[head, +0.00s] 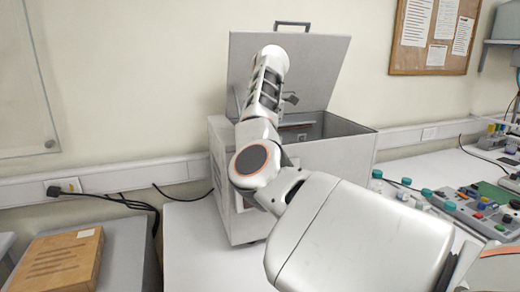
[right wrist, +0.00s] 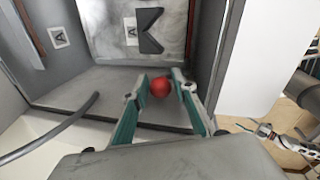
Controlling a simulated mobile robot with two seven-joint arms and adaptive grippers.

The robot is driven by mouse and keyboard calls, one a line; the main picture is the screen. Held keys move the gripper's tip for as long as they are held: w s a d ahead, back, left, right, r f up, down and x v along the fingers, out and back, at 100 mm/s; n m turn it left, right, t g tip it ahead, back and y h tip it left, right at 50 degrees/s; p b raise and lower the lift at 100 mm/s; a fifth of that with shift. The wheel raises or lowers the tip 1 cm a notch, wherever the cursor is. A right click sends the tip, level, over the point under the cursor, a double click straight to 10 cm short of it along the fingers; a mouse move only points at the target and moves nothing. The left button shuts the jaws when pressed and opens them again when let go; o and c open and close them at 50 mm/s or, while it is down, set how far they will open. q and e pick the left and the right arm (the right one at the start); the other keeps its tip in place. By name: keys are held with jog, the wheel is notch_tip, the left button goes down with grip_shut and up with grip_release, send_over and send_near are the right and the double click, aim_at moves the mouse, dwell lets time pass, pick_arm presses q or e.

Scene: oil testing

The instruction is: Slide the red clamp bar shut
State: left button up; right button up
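A red round knob (right wrist: 161,88), the only clearly red part I see, shows inside the grey box in the right wrist view; no bar is visible behind it. My right gripper (right wrist: 162,79) has a teal finger on each side of the knob, with narrow gaps showing, so it looks open around it. In the head view my right arm reaches over the open grey box (head: 345,150) and hides part of its inside. A thin reddish-brown strip (head: 297,124) shows inside; I cannot tell if it belongs to the clamp. My left gripper is out of view.
The box's lid (head: 318,55) stands open at the back, near the wall. A brown wooden box (head: 62,262) lies at the left. Several instruments with coloured knobs (head: 470,207) fill the bench at the right. A grey hose (right wrist: 50,135) curves along the left in the wrist view.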

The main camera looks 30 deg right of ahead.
grip_shut()
jog(key=shift+w+d+r, duration=0.1)
jog(key=shift+w+d, duration=0.1)
jog(key=shift+w, duration=0.3)
jog(key=shift+w+d+r, duration=0.1)
jog(key=shift+w+d, duration=0.05)
jog(key=shift+w, duration=0.45)
jog(key=o, duration=0.6)
grip_release()
jog(key=shift+w, duration=0.15)
jog(key=r, duration=0.4)
jog(key=s+r, duration=0.1)
jog(key=r, duration=0.2)
jog(key=s+r, duration=0.1)
jog(key=r, duration=0.3)
jog(key=shift+s+r, duration=0.1)
jog(key=shift+r, duration=0.2)
